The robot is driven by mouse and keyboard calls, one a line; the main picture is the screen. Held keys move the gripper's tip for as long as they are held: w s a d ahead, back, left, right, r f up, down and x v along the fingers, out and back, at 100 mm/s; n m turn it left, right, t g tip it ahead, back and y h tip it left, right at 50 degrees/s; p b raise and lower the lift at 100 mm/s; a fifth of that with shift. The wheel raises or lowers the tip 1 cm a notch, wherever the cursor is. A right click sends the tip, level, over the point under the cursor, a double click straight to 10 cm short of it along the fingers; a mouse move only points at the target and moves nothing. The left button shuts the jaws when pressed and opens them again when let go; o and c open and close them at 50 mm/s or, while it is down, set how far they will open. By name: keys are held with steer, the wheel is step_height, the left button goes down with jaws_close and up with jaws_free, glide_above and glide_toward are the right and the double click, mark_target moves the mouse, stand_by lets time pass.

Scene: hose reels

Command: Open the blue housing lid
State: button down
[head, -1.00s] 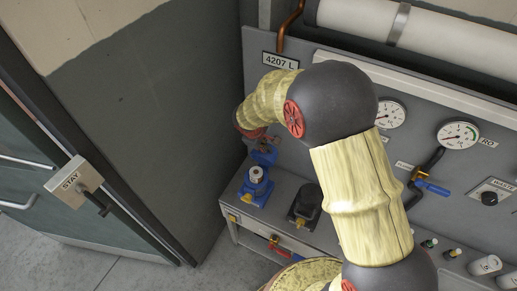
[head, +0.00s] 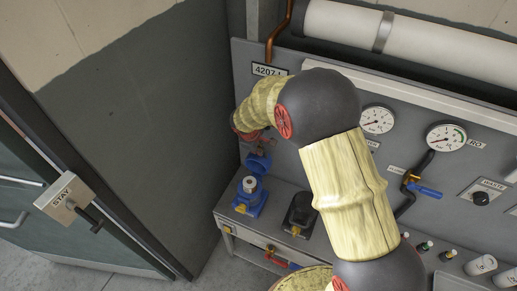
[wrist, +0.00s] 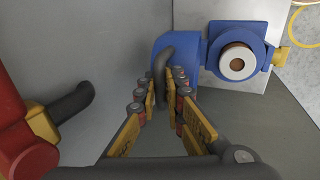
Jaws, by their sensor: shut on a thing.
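The blue housing (head: 250,197) stands on the grey bench ledge with a pale round cartridge showing in its open top. It also shows in the wrist view (wrist: 222,30). Its blue lid (head: 259,162) is raised behind the housing in the head view. In the wrist view the lid (wrist: 187,46) lies to the left of the white ring with its brown centre, and a dark curved handle (wrist: 161,62) stands on it. My gripper (wrist: 163,85) has its fingers close on both sides of this handle. In the head view my gripper (head: 262,145) is partly hidden by my wrist.
A black housing (head: 299,214) stands right of the blue one. The panel behind carries gauges (head: 446,137) and a blue-handled valve (head: 424,190). A grey door with a STAY box (head: 64,198) is at left. In the wrist view a red and yellow fitting (wrist: 40,125) is at left.

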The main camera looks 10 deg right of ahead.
steer(key=c, duration=2.2)
jaws_free()
steer(key=shift+w+d+r, duration=0.15)
steer(key=shift+w+r, duration=0.05)
steer(key=shift+o, duration=1.2)
steer(key=shift+f, duration=0.1)
steer(key=shift+s, duration=0.1)
steer(key=v, duration=1.2)
